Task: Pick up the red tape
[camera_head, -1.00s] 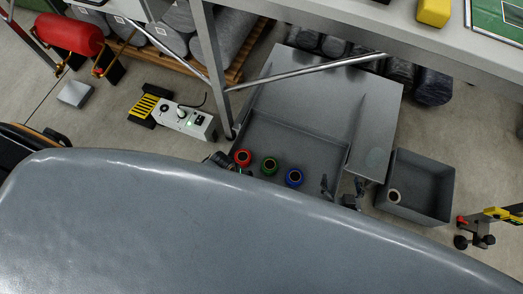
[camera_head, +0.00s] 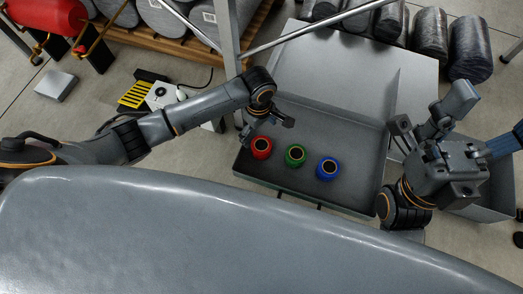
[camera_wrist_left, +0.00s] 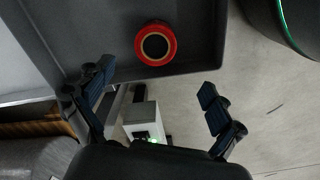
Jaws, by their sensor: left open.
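The red tape (camera_head: 261,147) is a roll at the left end of a row in an open grey metal box (camera_head: 345,200). Green tape (camera_head: 295,156) and blue tape (camera_head: 327,168) stand to its right. My left gripper (camera_head: 267,128) is open and empty, just above and beyond the red tape in the head view. In the left wrist view the red tape (camera_wrist_left: 156,62) lies near the box's corner, ahead of the spread fingertips (camera_wrist_left: 157,82) and not between them.
The box lid (camera_head: 335,65) is raised behind it. A metal table leg (camera_head: 226,40) and brace stand close to my left arm. A second grey bin (camera_head: 490,205) is at right, partly hidden by my right arm. A yellow-black device (camera_head: 137,94) lies on the floor at left.

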